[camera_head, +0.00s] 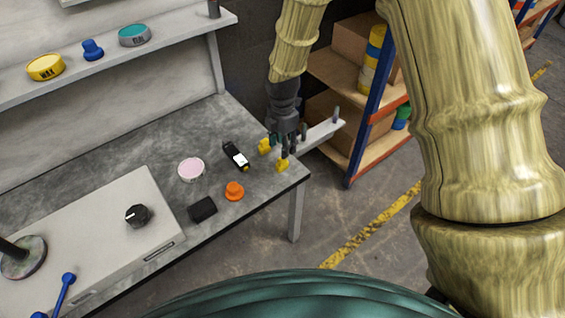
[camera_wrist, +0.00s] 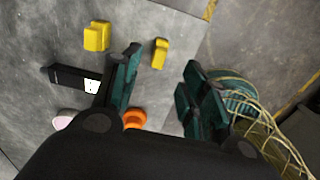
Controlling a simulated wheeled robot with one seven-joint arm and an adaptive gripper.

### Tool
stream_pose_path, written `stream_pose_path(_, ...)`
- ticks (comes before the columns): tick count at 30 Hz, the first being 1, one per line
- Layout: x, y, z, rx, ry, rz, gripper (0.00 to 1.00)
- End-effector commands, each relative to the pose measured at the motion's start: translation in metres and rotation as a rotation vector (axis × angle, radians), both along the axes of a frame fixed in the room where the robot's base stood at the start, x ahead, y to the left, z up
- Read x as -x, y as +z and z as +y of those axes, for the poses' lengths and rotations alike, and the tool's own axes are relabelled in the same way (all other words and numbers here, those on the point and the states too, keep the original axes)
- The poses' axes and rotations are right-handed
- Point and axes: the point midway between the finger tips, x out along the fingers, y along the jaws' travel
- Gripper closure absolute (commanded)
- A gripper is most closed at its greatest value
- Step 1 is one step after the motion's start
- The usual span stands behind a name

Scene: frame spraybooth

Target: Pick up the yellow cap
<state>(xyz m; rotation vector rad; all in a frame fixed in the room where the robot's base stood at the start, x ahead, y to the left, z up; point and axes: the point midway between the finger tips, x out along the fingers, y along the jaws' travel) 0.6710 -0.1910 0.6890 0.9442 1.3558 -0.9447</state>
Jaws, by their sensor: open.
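Two small yellow pieces lie near the grey bench's outer corner; I cannot tell for sure which is the yellow cap. One yellow piece (camera_head: 265,146) is left of my gripper (camera_head: 284,149) and shows as a blocky shape in the wrist view (camera_wrist: 96,37). The other, smaller yellow piece (camera_head: 282,165) is near the bench edge, just below the fingertips in the head view. In the wrist view this smaller piece (camera_wrist: 160,54) shows between the open fingers, beyond their tips. My gripper is open and empty, pointing down above the bench corner.
A black device with a white screen (camera_head: 236,157), an orange knob-shaped piece (camera_head: 234,191), a pink disc (camera_head: 190,169) and a black block (camera_head: 203,209) lie nearby on the bench (camera_head: 150,150). A shelf (camera_head: 120,53) holds tins. A storage rack (camera_head: 366,95) stands beyond the bench.

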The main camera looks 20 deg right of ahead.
Motion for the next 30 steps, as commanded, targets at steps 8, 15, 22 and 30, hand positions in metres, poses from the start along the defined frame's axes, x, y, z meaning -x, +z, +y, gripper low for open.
stream_pose_path(8,0.0,-0.038,0.001,-0.001,0.0,0.001,0.56)
stream_pose_path(15,0.001,-0.05,0.0,-0.001,-0.004,0.001,0.56)
stream_pose_path(22,0.001,-0.077,-0.001,0.001,-0.005,0.002,0.56)
stream_pose_path(30,0.001,-0.095,-0.001,-0.001,-0.006,-0.001,0.56)
